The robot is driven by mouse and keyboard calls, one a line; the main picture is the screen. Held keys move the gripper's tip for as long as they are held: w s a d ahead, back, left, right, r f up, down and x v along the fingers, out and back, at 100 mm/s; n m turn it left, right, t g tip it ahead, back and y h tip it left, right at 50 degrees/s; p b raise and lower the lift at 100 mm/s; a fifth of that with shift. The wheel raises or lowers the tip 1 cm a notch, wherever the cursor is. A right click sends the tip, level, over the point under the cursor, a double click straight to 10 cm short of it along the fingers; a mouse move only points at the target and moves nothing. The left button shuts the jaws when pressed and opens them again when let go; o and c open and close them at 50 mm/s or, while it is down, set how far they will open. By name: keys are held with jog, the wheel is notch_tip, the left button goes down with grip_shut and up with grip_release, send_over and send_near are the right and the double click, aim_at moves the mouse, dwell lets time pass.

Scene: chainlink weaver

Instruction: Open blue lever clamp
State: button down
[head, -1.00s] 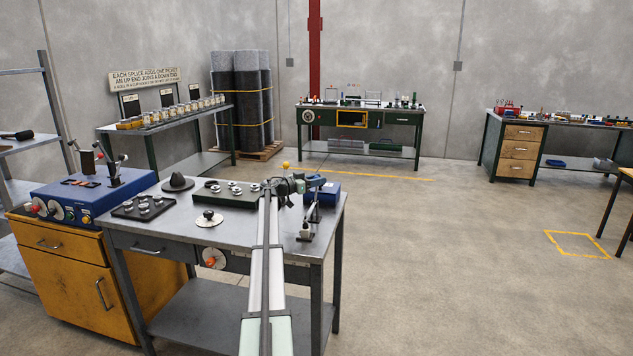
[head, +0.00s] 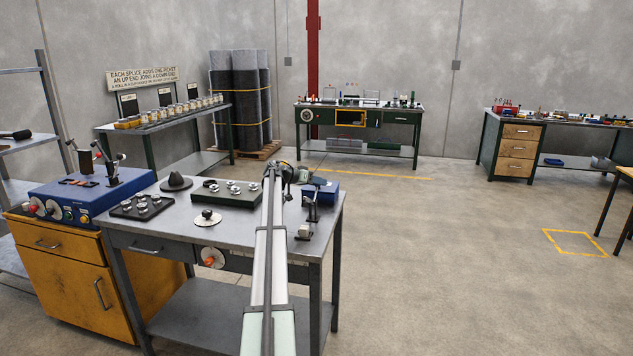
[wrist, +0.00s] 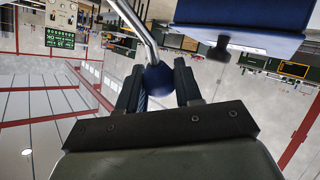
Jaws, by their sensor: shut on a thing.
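The lever clamp (head: 312,210) stands at the right end of the near workbench, with a dark upright and a light block at its front. In the wrist view its bent metal lever (wrist: 137,27) ends in a dark blue ball knob (wrist: 158,80). My gripper (wrist: 160,80) is shut on this knob, one dark finger on each side. In the head view my gripper (head: 315,181) is above the clamp, and the knob is too small to tell from the fingers.
A blue control box (head: 85,192) stands farther left.

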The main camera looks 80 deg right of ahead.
jog(key=shift+d+f+n+y, duration=0.4)
jog(key=shift+d+f+y, duration=0.3)
jog(key=shift+d, duration=0.05)
jog(key=shift+d+f+n+t+y, duration=0.2)
jog(key=shift+f+n+y, duration=0.1)
jog(key=shift+f+y, duration=0.2)
jog(key=shift+d+f+n+t+y, duration=0.2)
jog(key=shift+f+n+y, duration=0.1)
jog(key=shift+f+y, duration=0.15)
jog(key=shift+a+f, duration=0.15)
jog(key=shift+f, duration=0.2)
jog(key=shift+d+f, duration=0.2)
jog(key=shift+f, duration=0.75)
jog(key=c, duration=0.8)
grip_release()
jog(key=shift+a, duration=0.1)
jog(key=v, duration=1.3)
jog(key=shift+w+a+r, duration=0.2)
jog(key=shift+w, duration=0.1)
